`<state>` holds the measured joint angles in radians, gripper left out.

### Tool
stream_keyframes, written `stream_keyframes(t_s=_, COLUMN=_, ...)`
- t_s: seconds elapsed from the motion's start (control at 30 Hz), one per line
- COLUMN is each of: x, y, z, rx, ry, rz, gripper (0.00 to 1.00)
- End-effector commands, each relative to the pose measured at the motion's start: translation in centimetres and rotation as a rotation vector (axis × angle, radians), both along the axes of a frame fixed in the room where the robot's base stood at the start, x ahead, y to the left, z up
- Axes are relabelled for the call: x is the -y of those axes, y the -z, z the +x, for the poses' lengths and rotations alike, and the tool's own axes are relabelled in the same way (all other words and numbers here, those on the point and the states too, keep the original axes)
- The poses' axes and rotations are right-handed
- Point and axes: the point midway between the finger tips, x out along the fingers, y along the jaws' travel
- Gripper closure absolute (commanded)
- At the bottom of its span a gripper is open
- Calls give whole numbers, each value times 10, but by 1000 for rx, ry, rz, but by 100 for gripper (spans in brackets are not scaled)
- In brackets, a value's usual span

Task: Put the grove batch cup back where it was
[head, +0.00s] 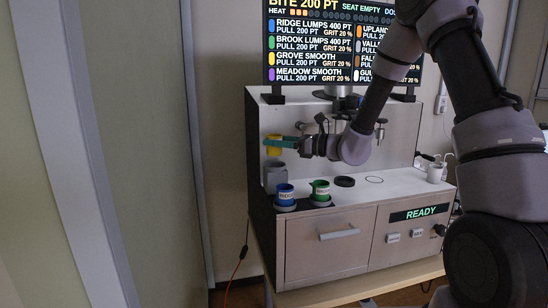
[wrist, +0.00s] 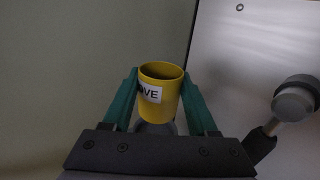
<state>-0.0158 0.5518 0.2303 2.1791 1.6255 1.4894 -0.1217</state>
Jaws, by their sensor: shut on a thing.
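The yellow grove cup (head: 273,151) is in the head view, at the left of the machine, raised above the deck. My gripper (head: 277,142) is shut on it with teal fingers. In the wrist view the cup (wrist: 167,95) sits between the two fingers, its open rim showing and a white label ending in "VE" facing left. The cup looks roughly upright. A grey cup-shaped block (head: 276,178) stands below it on the deck's left end. On the deck, an empty dark ring (head: 344,182) lies right of the green cup, and a thin marked circle (head: 374,180) lies further right.
A white cup (head: 435,173) stands at the right end. The screen (head: 310,50) lists Grove Smooth beside a yellow square. The front panel (head: 421,213) reads READY.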

Motion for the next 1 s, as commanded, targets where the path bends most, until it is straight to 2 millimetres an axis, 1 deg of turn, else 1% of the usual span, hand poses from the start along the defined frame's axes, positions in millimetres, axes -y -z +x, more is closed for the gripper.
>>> stream_keyframes(t_s=0.3, x=0, y=41, z=0, rx=-2, ry=1, rz=1, gripper=100)
stream_keyframes(t_s=0.4, x=0, y=45, z=0, rx=1, ry=1, rz=1, gripper=100)
stream_keyframes(t_s=0.6, x=0, y=44, z=0, rx=2, ry=1, rz=0, gripper=100)
stream_keyframes(t_s=0.73, x=0, y=48, z=0, rx=0, ry=1, rz=0, gripper=100)
stream_keyframes(t_s=0.77, x=0, y=48, z=0, rx=1, ry=1, rz=0, gripper=38)
stream_keyframes(t_s=0.8, x=0, y=48, z=0, rx=1, ry=1, rz=0, gripper=22)
stream_keyframes(t_s=0.83, x=0, y=48, z=0, rx=1, ry=1, rz=0, gripper=11)
stream_keyframes(t_s=1.0, x=0, y=48, z=0, rx=1, ry=1, rz=0, gripper=11)
